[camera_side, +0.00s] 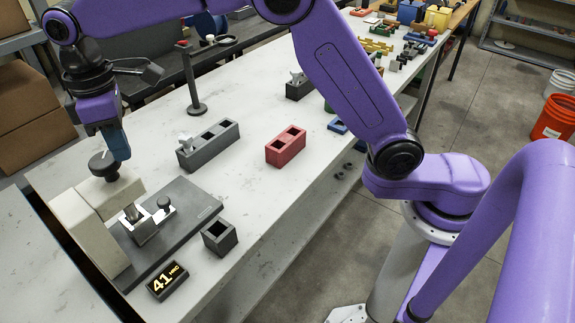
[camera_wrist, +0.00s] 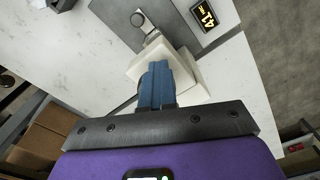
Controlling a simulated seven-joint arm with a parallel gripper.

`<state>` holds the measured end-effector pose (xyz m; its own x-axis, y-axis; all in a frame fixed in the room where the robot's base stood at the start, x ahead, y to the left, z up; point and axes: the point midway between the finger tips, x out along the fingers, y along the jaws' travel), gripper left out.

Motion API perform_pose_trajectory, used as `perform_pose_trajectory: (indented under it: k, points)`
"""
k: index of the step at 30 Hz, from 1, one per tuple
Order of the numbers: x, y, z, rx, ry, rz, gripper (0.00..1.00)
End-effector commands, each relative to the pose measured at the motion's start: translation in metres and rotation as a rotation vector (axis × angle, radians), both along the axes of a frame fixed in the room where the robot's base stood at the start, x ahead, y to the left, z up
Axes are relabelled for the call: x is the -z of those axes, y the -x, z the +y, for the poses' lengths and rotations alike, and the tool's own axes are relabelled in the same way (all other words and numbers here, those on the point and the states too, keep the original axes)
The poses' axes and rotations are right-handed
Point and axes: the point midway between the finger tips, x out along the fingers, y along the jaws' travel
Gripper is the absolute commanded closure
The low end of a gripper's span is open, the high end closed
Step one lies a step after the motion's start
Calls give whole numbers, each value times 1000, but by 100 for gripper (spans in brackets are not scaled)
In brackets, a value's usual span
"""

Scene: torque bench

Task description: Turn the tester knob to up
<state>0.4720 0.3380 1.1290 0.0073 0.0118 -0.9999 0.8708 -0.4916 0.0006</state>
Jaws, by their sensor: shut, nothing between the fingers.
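The tester (camera_side: 92,212) is a beige housing on a dark grey base plate at the left of the bench in the side view. Its black knob (camera_side: 103,166) sits on top of the housing. My gripper (camera_side: 122,156) is low at the knob, with its blue fingers shut and empty, just behind and to the right of it. I cannot tell whether they touch. In the wrist view the blue fingers of my gripper (camera_wrist: 156,66) lie together over the beige housing (camera_wrist: 190,88) and hide most of the knob. Which way the knob points is not clear.
A small display (camera_side: 167,280) reading 41 HRC and a dark open block (camera_side: 219,238) stand near the plate. A grey holder (camera_side: 209,146), a red holder (camera_side: 286,147) and a black post (camera_side: 192,80) stand farther back. White bench top lies clear between them.

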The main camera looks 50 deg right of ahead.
Motion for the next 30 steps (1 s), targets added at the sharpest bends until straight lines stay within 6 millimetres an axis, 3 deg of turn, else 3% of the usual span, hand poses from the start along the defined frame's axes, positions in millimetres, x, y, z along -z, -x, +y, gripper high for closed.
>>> perform_pose_trajectory:
  k: [1,30]
  points:
    - [12,-5,-6,11,16,10,100]
    - [12,-23,-17,22,19,7,100]
